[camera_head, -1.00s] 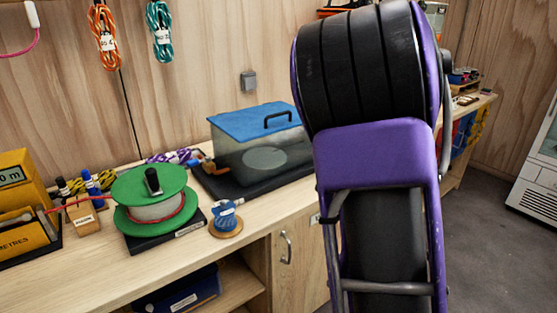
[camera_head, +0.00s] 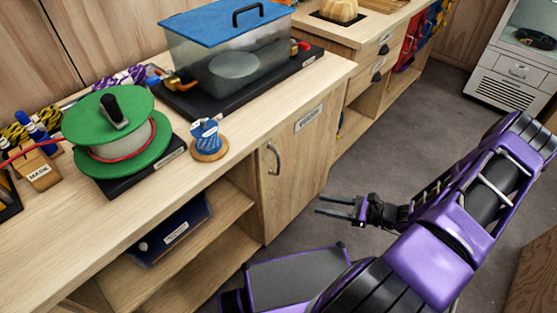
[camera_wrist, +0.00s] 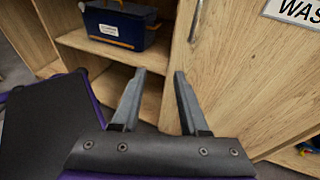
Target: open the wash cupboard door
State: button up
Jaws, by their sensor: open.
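The wash cupboard door (camera_head: 292,172) is a light wooden panel under the counter, and it looks shut. Its curved metal handle (camera_head: 273,158) is near the door's left edge. In the wrist view the door (camera_wrist: 240,85) fills the right side, the handle (camera_wrist: 195,22) is near the top, and a label (camera_wrist: 295,10) partly reads "WAS". My gripper (camera_head: 328,204) is open and empty, to the right of the door and lower than the handle. In the wrist view its fingers (camera_wrist: 158,85) point toward the cupboard front, below the handle, apart from it.
Open shelves left of the door hold a blue box (camera_head: 175,230). The counter above carries a clear tank with a blue lid (camera_head: 225,20), a green reel (camera_head: 112,130) and a small blue spool (camera_head: 207,140). Grey floor (camera_head: 405,130) is free right of the door.

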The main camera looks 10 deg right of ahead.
aim_at(279, 165)
jog(key=w+a+r+m+t, duration=0.1)
jog(key=w+a, duration=0.2)
jog(key=w, duration=0.2)
jog(key=w+a+r+m+t, duration=0.1)
jog(key=w+a+t, duration=0.1)
jog(key=w+a, duration=0.2)
jog(key=w+a+r+t, duration=0.1)
jog(key=w+a, duration=0.2)
jog(key=w, duration=0.4)
jog(key=shift+a+m+t+b, duration=0.3)
jog(key=shift+a+m+b, duration=0.05)
jog(key=shift+a+m, duration=0.05)
grip_shut()
dwell(0.9)
